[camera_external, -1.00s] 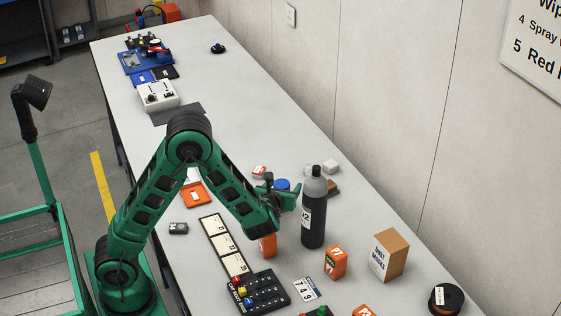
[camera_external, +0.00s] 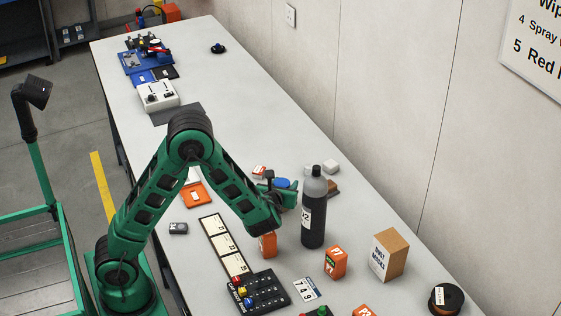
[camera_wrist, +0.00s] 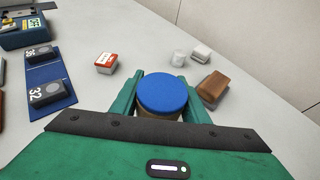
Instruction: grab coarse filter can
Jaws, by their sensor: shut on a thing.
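A can with a round blue lid (camera_wrist: 162,93) and a tan side is between my gripper's two green fingers in the wrist view. No label on it can be read from here. In the external view the blue lid (camera_external: 282,183) shows beside the dark bottle, partly hidden by my gripper (camera_external: 283,192). My gripper (camera_wrist: 160,98) is shut on this can, one finger on each side. The can's lower part is hidden by my gripper's body, so I cannot tell whether it touches the table.
A tall dark bottle (camera_external: 314,215) stands close to the right of my gripper. A brown block (camera_wrist: 213,87), a white block (camera_wrist: 201,52) and a red-and-white box (camera_wrist: 107,63) lie around the can. Orange boxes (camera_external: 335,262) stand nearer the front.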

